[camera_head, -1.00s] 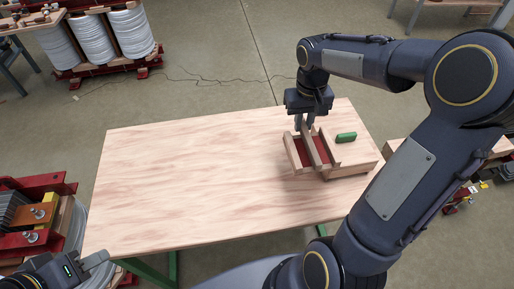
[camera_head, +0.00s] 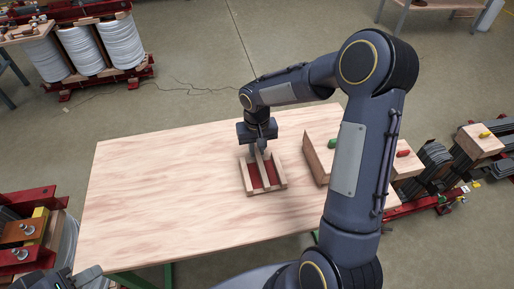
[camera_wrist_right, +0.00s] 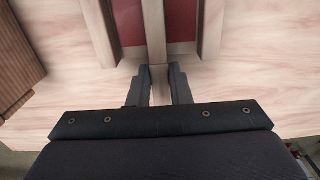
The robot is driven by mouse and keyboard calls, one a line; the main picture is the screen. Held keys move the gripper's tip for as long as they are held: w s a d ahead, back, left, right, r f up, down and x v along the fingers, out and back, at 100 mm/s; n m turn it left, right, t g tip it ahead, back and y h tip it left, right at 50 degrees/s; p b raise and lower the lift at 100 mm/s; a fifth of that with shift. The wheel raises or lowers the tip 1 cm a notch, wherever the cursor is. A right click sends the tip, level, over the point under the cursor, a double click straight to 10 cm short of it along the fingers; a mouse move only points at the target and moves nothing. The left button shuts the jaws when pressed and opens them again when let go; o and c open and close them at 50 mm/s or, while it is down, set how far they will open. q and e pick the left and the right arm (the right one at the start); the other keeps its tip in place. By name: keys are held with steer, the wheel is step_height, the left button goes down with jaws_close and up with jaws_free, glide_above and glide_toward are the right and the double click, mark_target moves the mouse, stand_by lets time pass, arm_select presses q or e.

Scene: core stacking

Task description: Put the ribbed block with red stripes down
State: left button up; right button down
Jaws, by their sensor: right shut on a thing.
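The ribbed block with red stripes (camera_head: 251,176) has pale wooden ribs with dark red strips between them. It is at the right of the middle of the wooden table (camera_head: 160,185). My right gripper (camera_head: 262,150) is shut on its middle rib from above. The right wrist view shows the two fingers (camera_wrist_right: 161,76) on either side of the block's middle rib (camera_wrist_right: 155,35). I cannot tell whether the block touches the tabletop or hangs just above it. My left gripper (camera_head: 88,274) shows only partly at the lower left, away from the block; its opening is unclear.
A wooden block (camera_head: 318,160) with a green piece (camera_head: 332,144) on top stands right of the ribbed block, partly behind my right arm. Its dark wooden side (camera_wrist_right: 15,65) shows in the wrist view. The left of the table is clear.

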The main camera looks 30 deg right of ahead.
steer(key=c, duration=1.8)
jaws_free()
steer(key=shift+f, duration=0.15)
steer(key=o, duration=0.5)
